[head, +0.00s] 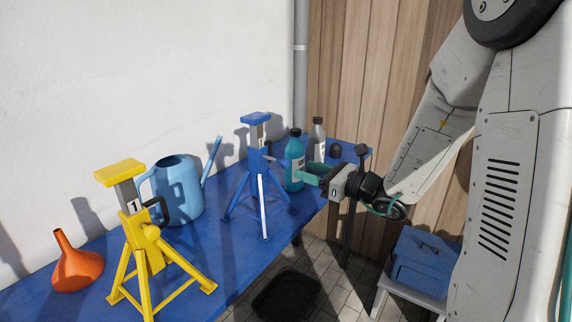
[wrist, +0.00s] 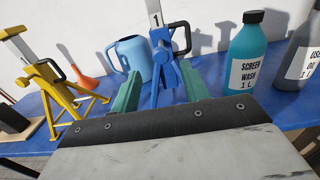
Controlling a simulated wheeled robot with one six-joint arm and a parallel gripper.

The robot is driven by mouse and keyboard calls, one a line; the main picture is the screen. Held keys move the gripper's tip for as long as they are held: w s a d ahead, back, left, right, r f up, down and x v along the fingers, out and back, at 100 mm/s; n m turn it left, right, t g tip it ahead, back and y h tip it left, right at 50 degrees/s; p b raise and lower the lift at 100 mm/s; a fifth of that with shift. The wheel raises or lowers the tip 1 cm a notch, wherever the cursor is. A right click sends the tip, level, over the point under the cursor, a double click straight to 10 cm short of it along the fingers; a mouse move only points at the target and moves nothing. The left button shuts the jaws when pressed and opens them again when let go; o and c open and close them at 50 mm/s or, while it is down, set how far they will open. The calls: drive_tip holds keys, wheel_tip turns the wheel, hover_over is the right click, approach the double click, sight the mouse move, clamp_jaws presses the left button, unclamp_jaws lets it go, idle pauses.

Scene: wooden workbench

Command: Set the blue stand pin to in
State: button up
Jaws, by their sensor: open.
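The blue stand (head: 256,178) stands upright on the blue bench top, with a flat saddle on a grey post. It also shows in the wrist view (wrist: 160,68), straight ahead between my fingers. Its pin has a black loop handle (wrist: 186,38) at the right of the post, high on the stand. I cannot tell how far the pin sits in the post. My gripper (head: 306,174) is open and empty, right of the blue stand and pointing at it. Its green fingers (wrist: 160,90) show apart in the wrist view, lower than the pin handle.
A yellow stand (head: 147,255) with its own black handle stands at the front left. An orange funnel (head: 77,268) and a blue watering can (head: 178,195) are behind. A teal bottle (wrist: 247,55) and a grey bottle (wrist: 300,58) stand close right of the blue stand.

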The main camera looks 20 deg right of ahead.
sight(288, 164)
drive_tip(key=x, duration=0.7)
drive_tip(key=shift+w+a, duration=0.15)
drive_tip(key=shift+w, duration=0.05)
